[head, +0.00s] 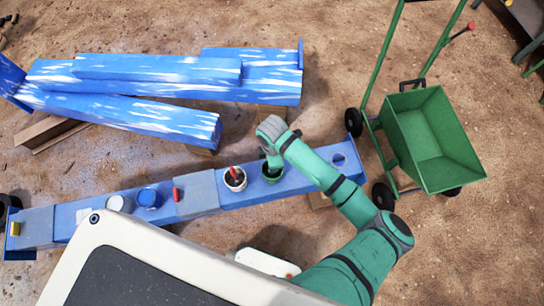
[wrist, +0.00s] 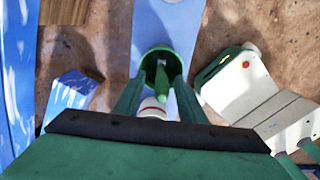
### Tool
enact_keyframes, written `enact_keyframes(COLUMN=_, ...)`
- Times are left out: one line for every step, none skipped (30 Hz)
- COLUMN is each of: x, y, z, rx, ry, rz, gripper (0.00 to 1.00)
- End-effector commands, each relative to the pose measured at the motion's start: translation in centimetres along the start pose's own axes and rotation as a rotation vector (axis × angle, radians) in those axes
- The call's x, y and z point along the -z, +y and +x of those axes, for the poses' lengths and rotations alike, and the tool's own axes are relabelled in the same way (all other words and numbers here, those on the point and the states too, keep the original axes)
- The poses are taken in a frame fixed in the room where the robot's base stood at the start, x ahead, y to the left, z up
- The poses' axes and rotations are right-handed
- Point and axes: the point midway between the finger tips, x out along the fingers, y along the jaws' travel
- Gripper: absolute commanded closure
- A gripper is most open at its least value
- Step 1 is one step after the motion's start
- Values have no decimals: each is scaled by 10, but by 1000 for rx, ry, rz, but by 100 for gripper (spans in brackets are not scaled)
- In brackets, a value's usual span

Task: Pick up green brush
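The green brush (wrist: 163,78) stands in a round green pot (wrist: 157,55) in the wrist view, its handle pointing up toward the camera. The green pot also shows on the blue beam in the head view (head: 272,176), where my gripper largely hides the brush. My gripper (head: 269,155) is above the pot. In the wrist view my gripper (wrist: 161,92) is open, with one finger on each side of the brush handle. I see no clear contact between fingers and handle.
A white pot with a red brush (head: 235,179) stands close left of the green pot. A blue pot (head: 148,198) and a red object (head: 176,192) are farther left on the blue beam (head: 110,192). A green wheelbarrow (head: 432,140) stands right, blue striped beams (head: 170,85) behind.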

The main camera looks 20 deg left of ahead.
Motion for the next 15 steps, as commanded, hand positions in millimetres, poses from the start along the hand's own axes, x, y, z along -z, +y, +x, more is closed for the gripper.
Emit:
enact_keyframes(x=0, y=0, z=3, rx=1, ry=0, rz=1, gripper=63)
enact_keyframes(x=0, y=0, z=5, rx=1, ry=-1, rz=2, gripper=63)
enact_keyframes(x=0, y=-1, z=8, rx=1, ry=-1, rz=3, gripper=63)
enact_keyframes(x=0, y=-1, z=12, rx=0, ry=0, rz=3, gripper=63)
enact_keyframes(x=0, y=-2, z=16, rx=0, ry=-1, rz=3, gripper=63)
enact_keyframes(x=0, y=-3, z=22, rx=2, ry=-2, rz=3, gripper=63)
enact_keyframes(x=0, y=-3, z=26, rx=1, ry=-1, rz=4, gripper=63)
enact_keyframes(x=1, y=-4, z=31, rx=1, ry=-1, rz=4, gripper=63)
enact_keyframes(x=1, y=-4, z=36, rx=2, ry=-1, rz=3, gripper=63)
enact_keyframes(x=1, y=-4, z=40, rx=1, ry=0, rz=4, gripper=63)
enact_keyframes(x=1, y=-4, z=43, rx=1, ry=0, rz=3, gripper=63)
enact_keyframes(x=2, y=-4, z=47, rx=1, ry=0, rz=3, gripper=63)
enact_keyframes(x=2, y=-4, z=49, rx=0, ry=0, rz=3, gripper=63)
enact_keyframes(x=2, y=-3, z=51, rx=0, ry=0, rz=3, gripper=63)
enact_keyframes(x=2, y=-3, z=52, rx=-1, ry=0, rz=3, gripper=63)
